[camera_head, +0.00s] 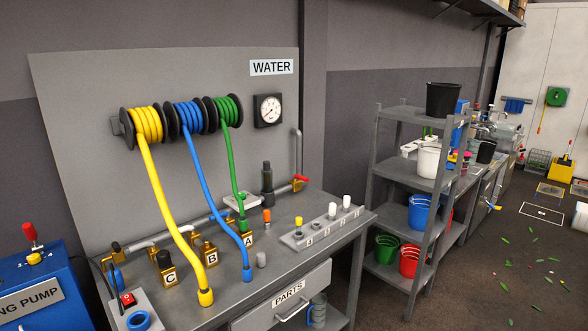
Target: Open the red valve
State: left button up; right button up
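The red valve (300,179) is a small red handle on the grey pipe at the right end of the bench, by the foot of the upright pipe. Its handle looks roughly level, slightly tilted; at this size I cannot tell if it is open or shut. The grey pipe (297,150) rises above it against the panel. Neither of my grippers is in view.
Yellow (170,200), blue (213,190) and green (233,170) hoses hang from reels onto the bench (230,296). A dark upright cylinder (267,178) stands left of the valve. A grey rack (290,240) lies in front. A shelf (398,177) with buckets stands right.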

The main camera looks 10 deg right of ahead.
aim_at(296, 175)
jog(key=i+z, duration=0.35)
jog(key=i, duration=1.15)
jog(key=u, duration=0.25)
